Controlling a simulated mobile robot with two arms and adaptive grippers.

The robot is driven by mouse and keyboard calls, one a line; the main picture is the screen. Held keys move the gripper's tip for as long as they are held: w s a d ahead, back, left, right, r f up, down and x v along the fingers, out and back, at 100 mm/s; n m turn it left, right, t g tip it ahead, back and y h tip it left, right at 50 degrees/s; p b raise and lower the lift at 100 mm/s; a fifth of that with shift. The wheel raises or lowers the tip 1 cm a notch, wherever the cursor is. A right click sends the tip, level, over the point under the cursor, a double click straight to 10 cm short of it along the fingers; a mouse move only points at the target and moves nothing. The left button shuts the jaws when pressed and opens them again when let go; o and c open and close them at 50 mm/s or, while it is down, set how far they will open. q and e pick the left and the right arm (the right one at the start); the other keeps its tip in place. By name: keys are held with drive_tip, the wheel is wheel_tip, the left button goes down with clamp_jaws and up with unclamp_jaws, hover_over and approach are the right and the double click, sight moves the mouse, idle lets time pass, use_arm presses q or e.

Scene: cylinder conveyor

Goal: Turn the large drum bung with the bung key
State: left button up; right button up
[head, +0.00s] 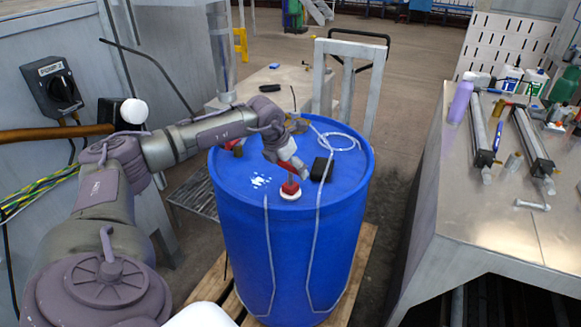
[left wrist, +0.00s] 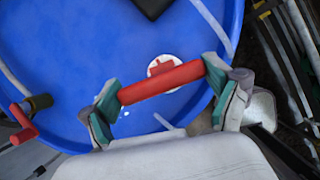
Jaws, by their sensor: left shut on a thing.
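The blue drum (head: 240,200) stands upright on a wooden pallet. On its lid is a round white bung (head: 290,205), with the red bung key (head: 291,187) upright at it. My left gripper (head: 293,172) reaches down over the lid from the left. In the left wrist view, the gripper (left wrist: 161,84) is shut on the red crossbar of the bung key (left wrist: 160,83), one teal-padded finger at each end. The white bung (left wrist: 178,60) shows behind the bar. Whether the key is fully seated in the bung is hard to tell. My right gripper is not in view.
A black box (head: 321,169) and a clear hose (head: 345,138) lie on the lid. A red-handled fitting (left wrist: 25,125) is at the drum's edge. A metal workbench (head: 490,225) with tools and bottles stands to the right. A pump switch box (head: 55,87) is at left.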

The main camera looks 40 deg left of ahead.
use_arm(q)
drive_tip(key=shift+r, duration=0.1)
drive_tip(key=shift+r+p, duration=1.3)
drive_tip(key=shift+r, duration=0.95)
